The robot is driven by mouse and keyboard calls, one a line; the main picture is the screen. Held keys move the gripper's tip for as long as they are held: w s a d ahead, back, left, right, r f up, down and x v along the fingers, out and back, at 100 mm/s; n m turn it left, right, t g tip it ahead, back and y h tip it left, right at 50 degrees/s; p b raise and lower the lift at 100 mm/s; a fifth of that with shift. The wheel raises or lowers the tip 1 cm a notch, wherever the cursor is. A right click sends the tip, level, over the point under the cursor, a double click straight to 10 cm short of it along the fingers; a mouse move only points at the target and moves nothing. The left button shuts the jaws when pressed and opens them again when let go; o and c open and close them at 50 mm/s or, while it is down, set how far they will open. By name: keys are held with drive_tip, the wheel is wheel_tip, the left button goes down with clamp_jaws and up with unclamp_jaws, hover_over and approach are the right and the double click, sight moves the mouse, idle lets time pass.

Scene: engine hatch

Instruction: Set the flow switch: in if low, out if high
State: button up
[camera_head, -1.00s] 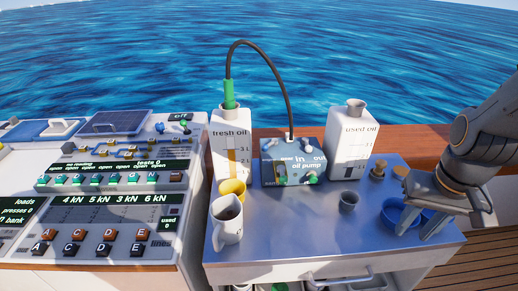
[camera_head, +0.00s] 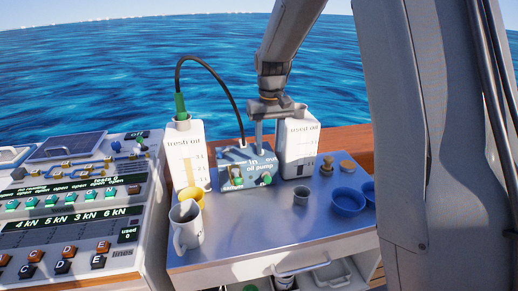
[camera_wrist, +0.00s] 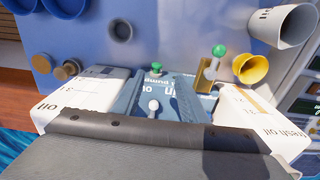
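The blue oil pump box (camera_head: 235,178) stands at the back of the table between two white containers, with "in" lettering on its top. A white-tipped switch (camera_wrist: 153,104) shows on it in the wrist view; the gripper hides this part in the head view. My gripper (camera_head: 263,138) points down over the pump with its fingers apart. In the wrist view the fingers (camera_wrist: 160,98) lie either side of the white tip; I cannot tell whether they touch it. The fresh oil container (camera_head: 186,150) has an amber gauge strip, the used oil container (camera_head: 300,150) a dark one.
A green-tipped lever (camera_wrist: 218,50) and a green knob (camera_wrist: 157,68) sit on the pump's front. A hose runs from the fresh oil container to the pump. A white mug (camera_head: 188,230), yellow cup (camera_head: 190,195), grey cup (camera_head: 301,196) and blue bowl (camera_head: 347,202) stand in front.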

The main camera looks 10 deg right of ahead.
approach(249, 154)
drive_tip(key=d, duration=0.1)
drive_tip(key=s+d, duration=0.1)
drive_tip(key=d+r, duration=0.1)
drive_tip(key=d, duration=0.1)
drive_tip(key=shift+s+d+r, duration=0.1)
drive_tip(key=shift+s, duration=0.1)
drive_tip(key=shift+w+f+p, duration=0.1)
drive_tip(key=shift+f+p, duration=0.95)
drive_tip(key=shift+f, duration=2.75)
clamp_jaws()
drive_tip(key=m, duration=0.1)
drive_tip(key=a+m+b, duration=0.1)
drive_tip(key=m, duration=0.1)
drive_tip(key=a+m+b, duration=0.1)
drive_tip(key=m, duration=0.1)
drive_tip(key=shift+w+a, duration=0.25)
drive_tip(key=shift+w, duration=0.1)
drive_tip(key=shift+w+a+m+b, duration=0.25)
drive_tip(key=shift+a+m+b, duration=0.15)
drive_tip(key=shift+m, duration=0.6)
drive_tip(key=shift+w+a+m+b, duration=0.25)
drive_tip(key=shift+a+m+b, duration=0.1)
drive_tip(key=shift+m, duration=0.65)
